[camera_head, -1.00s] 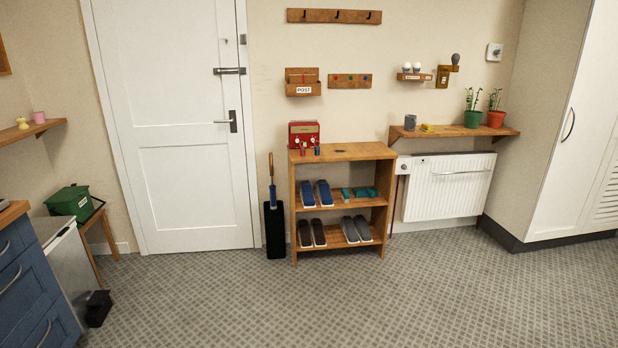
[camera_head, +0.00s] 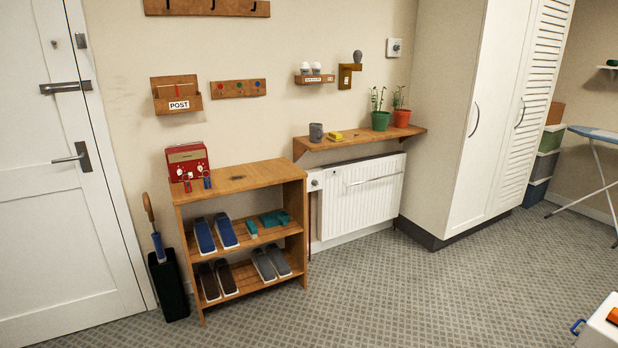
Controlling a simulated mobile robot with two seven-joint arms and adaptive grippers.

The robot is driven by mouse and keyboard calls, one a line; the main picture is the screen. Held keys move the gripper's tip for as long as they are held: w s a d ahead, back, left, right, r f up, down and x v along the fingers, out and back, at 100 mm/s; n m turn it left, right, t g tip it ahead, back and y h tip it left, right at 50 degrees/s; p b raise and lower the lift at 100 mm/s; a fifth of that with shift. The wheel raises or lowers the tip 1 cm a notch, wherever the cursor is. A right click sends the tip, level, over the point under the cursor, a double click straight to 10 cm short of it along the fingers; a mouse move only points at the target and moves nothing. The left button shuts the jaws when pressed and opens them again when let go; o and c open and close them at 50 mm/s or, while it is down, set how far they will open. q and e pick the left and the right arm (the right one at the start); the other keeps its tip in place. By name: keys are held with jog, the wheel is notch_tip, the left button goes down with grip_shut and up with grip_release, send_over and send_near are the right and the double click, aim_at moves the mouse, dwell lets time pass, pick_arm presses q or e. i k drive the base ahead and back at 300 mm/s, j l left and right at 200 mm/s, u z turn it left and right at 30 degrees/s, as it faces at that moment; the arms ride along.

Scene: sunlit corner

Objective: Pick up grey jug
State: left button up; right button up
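A small grey jug (camera_head: 316,132) stands upright at the left end of a wooden wall shelf (camera_head: 350,142) above the white radiator. A yellow item (camera_head: 335,136) lies just right of it, and plants in a green pot (camera_head: 381,120) and an orange pot (camera_head: 401,117) stand further right. Neither of my grippers shows in the head view, so I cannot see their state.
A wooden shoe rack (camera_head: 240,179) with a red box (camera_head: 188,161) on top stands left of the radiator (camera_head: 362,196). A tall white cupboard (camera_head: 480,120) is on the right. The patterned floor (camera_head: 400,290) in front is clear. A white surface (camera_head: 598,325) shows at bottom right.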

aim_at(315, 129)
jog(key=i+l+z, duration=0.1)
jog(key=i+z, duration=0.25)
jog(key=i, duration=0.3)
jog(key=i+j+z, duration=0.15)
jog(key=i+z, duration=0.2)
jog(key=i, duration=0.35)
jog(key=i+l, duration=0.15)
jog(key=i, duration=0.55)
jog(key=i+l, duration=0.15)
jog(key=i, duration=0.55)
